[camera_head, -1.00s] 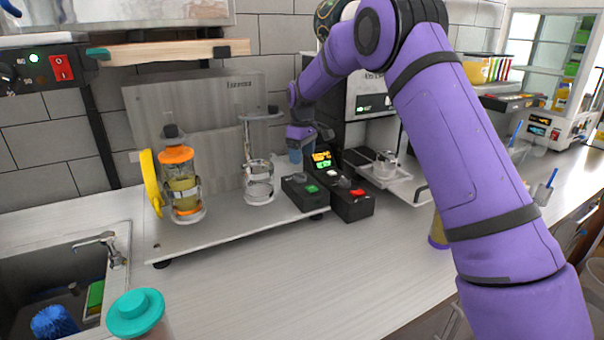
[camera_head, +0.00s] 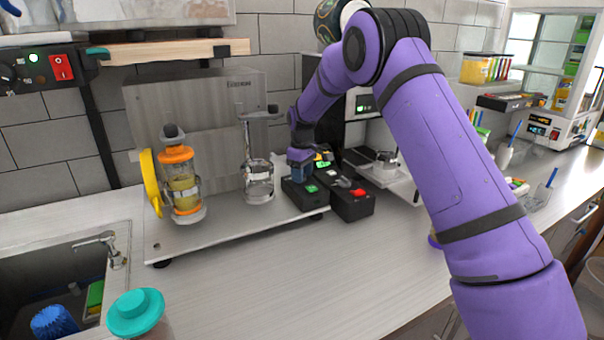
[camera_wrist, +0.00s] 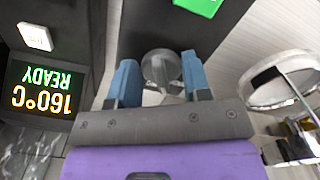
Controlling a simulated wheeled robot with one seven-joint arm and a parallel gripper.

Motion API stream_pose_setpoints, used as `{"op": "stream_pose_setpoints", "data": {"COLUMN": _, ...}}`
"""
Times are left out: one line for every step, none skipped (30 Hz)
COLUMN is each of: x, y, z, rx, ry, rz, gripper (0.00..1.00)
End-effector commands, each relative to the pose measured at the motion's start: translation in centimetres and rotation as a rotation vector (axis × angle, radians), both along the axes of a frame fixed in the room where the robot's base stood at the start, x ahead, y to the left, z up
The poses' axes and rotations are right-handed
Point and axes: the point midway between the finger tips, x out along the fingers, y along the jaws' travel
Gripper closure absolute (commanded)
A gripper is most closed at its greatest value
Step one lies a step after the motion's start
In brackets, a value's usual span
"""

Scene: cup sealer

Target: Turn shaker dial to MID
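The shaker dial (camera_wrist: 161,68) is a round grey knob with a raised grip bar on a black control box (camera_head: 296,198) with a green button. The button (camera_wrist: 200,6) also shows at the top of the wrist view. My gripper (camera_wrist: 160,66) is open, its two blue fingers on either side of the dial with small gaps visible. In the head view, my gripper (camera_head: 300,168) is over the back of this box and hides the dial. No dial markings are readable, so its setting cannot be told.
A second black box (camera_head: 352,206) with a red button stands right beside it. Its display (camera_wrist: 42,88) reads 160°C READY. A clear glass holder (camera_head: 258,182) and an orange-lidded shaker (camera_head: 181,182) stand to the left.

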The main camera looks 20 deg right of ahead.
Motion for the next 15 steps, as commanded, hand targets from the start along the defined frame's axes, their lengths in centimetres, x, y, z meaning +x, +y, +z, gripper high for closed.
{"op": "stream_pose_setpoints", "data": {"x": 0.01, "y": -0.01, "z": 0.02, "rx": 0.000, "ry": 0.000, "rz": 0.000, "gripper": 0.75}}
{"op": "stream_pose_setpoints", "data": {"x": 0.01, "y": -0.01, "z": 0.02, "rx": 0.000, "ry": 0.000, "rz": 0.000, "gripper": 0.79}}
{"op": "stream_pose_setpoints", "data": {"x": 0.01, "y": -0.01, "z": 0.02, "rx": 0.000, "ry": 0.000, "rz": 0.000, "gripper": 0.79}}
{"op": "stream_pose_setpoints", "data": {"x": 0.01, "y": -0.01, "z": 0.02, "rx": 0.000, "ry": 0.000, "rz": 0.000, "gripper": 0.79}}
{"op": "stream_pose_setpoints", "data": {"x": 0.01, "y": -0.01, "z": 0.03, "rx": 0.000, "ry": 0.000, "rz": -0.001, "gripper": 0.79}}
{"op": "stream_pose_setpoints", "data": {"x": 0.01, "y": -0.01, "z": 0.03, "rx": 0.000, "ry": 0.000, "rz": -0.004, "gripper": 0.79}}
{"op": "stream_pose_setpoints", "data": {"x": 0.01, "y": -0.01, "z": 0.03, "rx": 0.000, "ry": 0.000, "rz": -0.007, "gripper": 0.79}}
{"op": "stream_pose_setpoints", "data": {"x": 0.00, "y": 0.00, "z": 0.03, "rx": 0.000, "ry": 0.000, "rz": -0.011, "gripper": 0.79}}
{"op": "stream_pose_setpoints", "data": {"x": -0.01, "y": 0.01, "z": 0.04, "rx": 0.000, "ry": 0.000, "rz": -0.018, "gripper": 0.79}}
{"op": "stream_pose_setpoints", "data": {"x": -0.01, "y": 0.02, "z": 0.04, "rx": 0.000, "ry": 0.000, "rz": -0.027, "gripper": 0.79}}
{"op": "stream_pose_setpoints", "data": {"x": -0.01, "y": 0.03, "z": 0.04, "rx": 0.000, "ry": 0.000, "rz": -0.037, "gripper": 0.79}}
{"op": "stream_pose_setpoints", "data": {"x": -0.02, "y": 0.04, "z": 0.05, "rx": -0.001, "ry": -0.001, "rz": -0.052, "gripper": 0.79}}
{"op": "stream_pose_setpoints", "data": {"x": -0.02, "y": 0.06, "z": 0.05, "rx": -0.001, "ry": -0.001, "rz": -0.066, "gripper": 0.79}}
{"op": "stream_pose_setpoints", "data": {"x": -0.03, "y": 0.07, "z": 0.05, "rx": -0.001, "ry": -0.001, "rz": -0.082, "gripper": 0.79}}
{"op": "stream_pose_setpoints", "data": {"x": -0.04, "y": 0.09, "z": 0.05, "rx": -0.001, "ry": -0.001, "rz": -0.105, "gripper": 0.79}}
